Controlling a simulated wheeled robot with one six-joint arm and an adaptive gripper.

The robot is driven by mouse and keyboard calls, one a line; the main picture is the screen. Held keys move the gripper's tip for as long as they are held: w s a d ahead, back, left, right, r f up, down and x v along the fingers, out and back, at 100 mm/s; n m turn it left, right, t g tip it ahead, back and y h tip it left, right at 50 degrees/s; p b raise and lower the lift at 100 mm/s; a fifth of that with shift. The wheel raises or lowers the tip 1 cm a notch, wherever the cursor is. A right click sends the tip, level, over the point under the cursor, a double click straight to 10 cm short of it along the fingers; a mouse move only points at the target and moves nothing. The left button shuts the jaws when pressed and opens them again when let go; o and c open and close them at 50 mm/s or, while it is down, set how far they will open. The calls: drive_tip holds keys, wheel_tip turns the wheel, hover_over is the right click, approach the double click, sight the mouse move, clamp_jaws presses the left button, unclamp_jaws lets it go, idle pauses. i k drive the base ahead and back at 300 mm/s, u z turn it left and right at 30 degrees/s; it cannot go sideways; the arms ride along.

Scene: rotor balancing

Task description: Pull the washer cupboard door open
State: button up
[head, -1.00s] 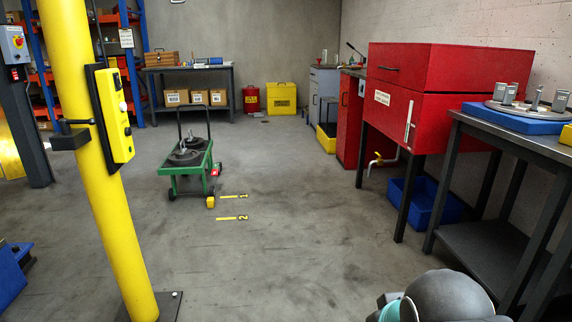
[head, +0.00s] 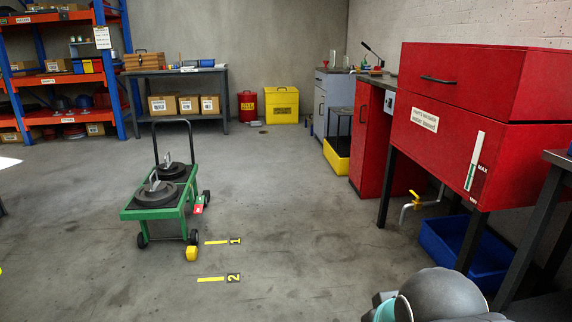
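The red parts washer (head: 440,140) stands on dark legs at the right, with a handled lid, a white label and a level gauge marked MAX. The washer hides the cupboard's right part. Only a rounded dark grey part of my arm with a teal ring shows at the bottom right. My gripper's fingers are not in view.
A green trolley (head: 160,213) carrying dark discs stands left of centre, by yellow floor markers 1 and 2. A blue bin (head: 440,240) and a pipe with a yellow valve (head: 415,198) are below the washer. The floor between trolley and cupboard is clear.

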sight(363, 91)
drive_tip(key=i, duration=3.7)
drive_tip(key=z, duration=0.05)
